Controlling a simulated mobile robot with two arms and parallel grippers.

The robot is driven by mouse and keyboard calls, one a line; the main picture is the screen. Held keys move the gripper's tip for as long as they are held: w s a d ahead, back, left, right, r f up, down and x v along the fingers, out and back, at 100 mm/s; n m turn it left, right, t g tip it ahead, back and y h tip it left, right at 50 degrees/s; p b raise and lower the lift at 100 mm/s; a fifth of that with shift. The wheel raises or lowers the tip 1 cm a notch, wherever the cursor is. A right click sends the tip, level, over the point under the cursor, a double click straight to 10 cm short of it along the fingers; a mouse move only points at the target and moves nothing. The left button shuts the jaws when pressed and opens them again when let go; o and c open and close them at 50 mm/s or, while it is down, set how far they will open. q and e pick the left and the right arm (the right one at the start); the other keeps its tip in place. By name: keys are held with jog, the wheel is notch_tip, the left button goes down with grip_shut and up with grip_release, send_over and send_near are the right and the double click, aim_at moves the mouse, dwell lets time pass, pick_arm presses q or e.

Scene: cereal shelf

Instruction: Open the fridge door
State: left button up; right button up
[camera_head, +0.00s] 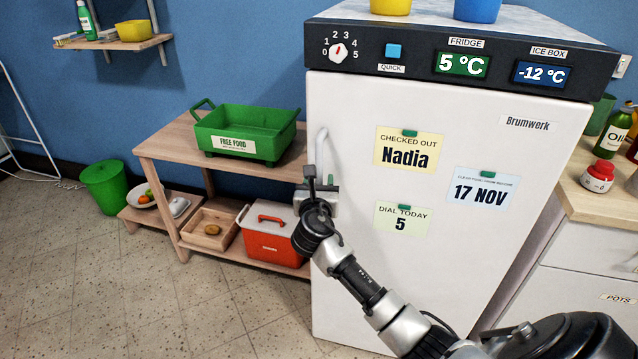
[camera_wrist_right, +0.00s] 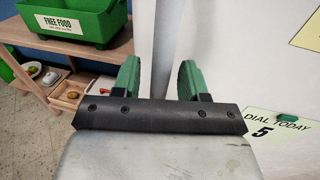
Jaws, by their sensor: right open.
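The white fridge door (camera_head: 440,240) fills the middle of the head view and looks closed. Its white upright handle (camera_head: 321,148) is at the door's left edge; its lower part is hidden behind my right gripper. My right gripper (camera_head: 309,176) is at the handle's lower part. In the right wrist view its two green fingers (camera_wrist_right: 160,78) stand apart, with a white upright strip of the fridge front visible beyond and between them. I cannot tell whether the fingers touch the handle. My left gripper is in neither view.
A wooden shelf unit (camera_head: 168,150) with a green crate (camera_head: 285,142) and a red cooler box (camera_head: 270,243) stands left of the fridge. A counter (camera_head: 585,190) with bottles is at the right. The tiled floor (camera_head: 130,290) at front left is clear.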

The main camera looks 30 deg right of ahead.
jog(key=shift+w+d, duration=0.1)
grip_shut()
dwell(0.4)
